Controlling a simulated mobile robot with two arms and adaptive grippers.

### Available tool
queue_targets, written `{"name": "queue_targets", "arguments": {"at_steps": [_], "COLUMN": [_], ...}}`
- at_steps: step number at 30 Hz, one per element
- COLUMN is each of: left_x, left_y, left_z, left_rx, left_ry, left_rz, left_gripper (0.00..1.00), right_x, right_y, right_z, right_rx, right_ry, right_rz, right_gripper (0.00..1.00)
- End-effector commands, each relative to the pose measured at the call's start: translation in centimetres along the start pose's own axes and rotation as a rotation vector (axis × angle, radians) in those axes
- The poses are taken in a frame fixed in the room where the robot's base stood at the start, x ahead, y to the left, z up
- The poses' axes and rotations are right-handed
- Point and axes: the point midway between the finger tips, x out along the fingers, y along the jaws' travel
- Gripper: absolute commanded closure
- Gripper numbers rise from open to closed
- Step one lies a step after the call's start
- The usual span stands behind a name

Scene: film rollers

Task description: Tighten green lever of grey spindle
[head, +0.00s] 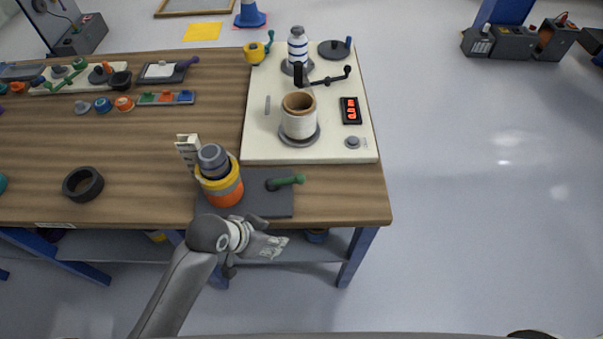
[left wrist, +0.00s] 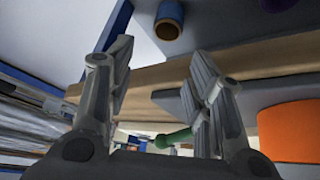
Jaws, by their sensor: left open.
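The green lever (head: 287,181) sticks out to the right from a dark pivot on a dark grey base plate (head: 268,207) at the front edge of the wooden table. To its left on the plate stands an upright stack with an orange body (head: 224,192), a yellow ring and a grey top (head: 213,158). My left gripper (head: 268,243) is in front of the table edge, nearer to me than the lever and apart from it. In the left wrist view my left gripper (left wrist: 160,85) is open and empty, with the green lever (left wrist: 178,138) showing between the fingers. My right gripper is not in view.
A white board (head: 260,140) with a cream roller (head: 299,118), a black crank and a red display stands behind the plate. A shelf (head: 330,243) is under the tabletop. Open floor lies to the right.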

Motion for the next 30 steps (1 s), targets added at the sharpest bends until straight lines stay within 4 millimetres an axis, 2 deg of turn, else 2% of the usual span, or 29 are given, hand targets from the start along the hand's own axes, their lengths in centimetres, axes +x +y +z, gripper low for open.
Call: {"name": "queue_targets", "arguments": {"at_steps": [9, 14, 21, 30], "left_x": [0.0, -0.5, -2.1, -4.8], "left_y": [1.5, 1.5, -0.9, -5.3], "left_z": [-8.1, -11.4, -14.8, -17.1], "left_rx": [0.390, 0.619, 0.904, 1.085], "left_ry": [0.069, 0.074, 0.037, -0.018], "left_rz": [0.134, 0.195, 0.252, 0.278], "left_gripper": [0.52, 0.52, 0.52, 0.52], "right_x": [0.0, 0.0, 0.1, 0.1], "right_y": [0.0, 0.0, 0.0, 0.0], "right_z": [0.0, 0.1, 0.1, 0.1], "right_rx": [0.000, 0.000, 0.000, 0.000], "right_ry": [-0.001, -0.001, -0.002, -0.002], "right_rz": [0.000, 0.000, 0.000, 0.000], "right_gripper": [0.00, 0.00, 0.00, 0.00]}}
